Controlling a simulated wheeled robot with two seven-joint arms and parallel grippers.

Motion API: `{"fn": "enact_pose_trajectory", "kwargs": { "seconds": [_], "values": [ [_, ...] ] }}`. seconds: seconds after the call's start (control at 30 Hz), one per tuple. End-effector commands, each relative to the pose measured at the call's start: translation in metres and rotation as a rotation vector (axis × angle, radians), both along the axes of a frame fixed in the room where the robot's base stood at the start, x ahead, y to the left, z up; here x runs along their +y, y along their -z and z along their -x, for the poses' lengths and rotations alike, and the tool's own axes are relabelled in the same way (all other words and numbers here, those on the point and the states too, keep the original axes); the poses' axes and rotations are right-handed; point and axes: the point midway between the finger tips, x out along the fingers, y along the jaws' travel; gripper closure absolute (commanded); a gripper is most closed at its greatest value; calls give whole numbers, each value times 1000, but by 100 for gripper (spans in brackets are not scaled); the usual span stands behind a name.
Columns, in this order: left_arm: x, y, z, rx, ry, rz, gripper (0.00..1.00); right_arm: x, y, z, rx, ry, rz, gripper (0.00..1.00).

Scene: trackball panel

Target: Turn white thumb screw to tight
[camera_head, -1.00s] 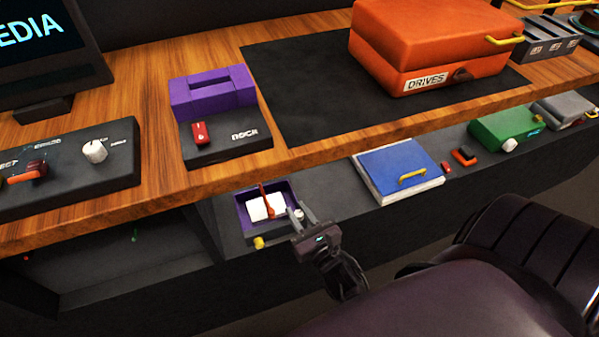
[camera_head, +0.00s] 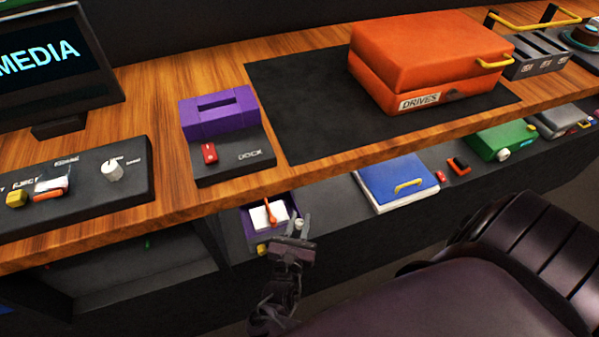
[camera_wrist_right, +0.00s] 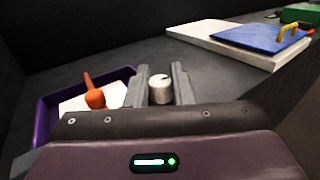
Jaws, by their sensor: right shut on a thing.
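The white thumb screw (camera_head: 299,223) sits on the low shelf, just right of the purple tray (camera_head: 246,222). In the right wrist view the thumb screw (camera_wrist_right: 160,90) is a short, ribbed white cylinder with a small dark mark on top, standing between my finger pads. My right gripper (camera_head: 292,226) is shut on it; the fingers (camera_wrist_right: 161,84) flank it on both sides. The fingers hide part of the screw in the head view. My left gripper is not in view.
The tray holds a white block and an orange lever (camera_head: 270,211); a yellow knob (camera_head: 262,249) is at its front. The wooden desk edge (camera_head: 330,158) overhangs behind. A blue binder (camera_head: 395,178) lies to the right. A dark chair (camera_head: 480,245) stands in front.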

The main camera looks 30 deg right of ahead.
Motion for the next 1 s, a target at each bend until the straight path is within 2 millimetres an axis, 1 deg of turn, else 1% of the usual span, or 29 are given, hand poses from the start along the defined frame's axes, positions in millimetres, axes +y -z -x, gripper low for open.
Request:
{"fn": "enact_pose_trajectory", "kwargs": {
  "seconds": [0.3,0.67,0.7,0.8,0.83,1.0],
  "values": [
    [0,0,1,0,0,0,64,1,1,-1,1,53,-4,100],
    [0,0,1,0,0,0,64,0,1,-1,1,55,-4,100],
    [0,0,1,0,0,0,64,0,1,-1,1,55,-4,74],
    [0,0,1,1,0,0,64,0,1,-1,1,56,-2,61],
    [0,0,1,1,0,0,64,0,1,-1,0,56,-1,59],
    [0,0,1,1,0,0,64,0,0,0,-1,57,-1,59]
  ]
}}
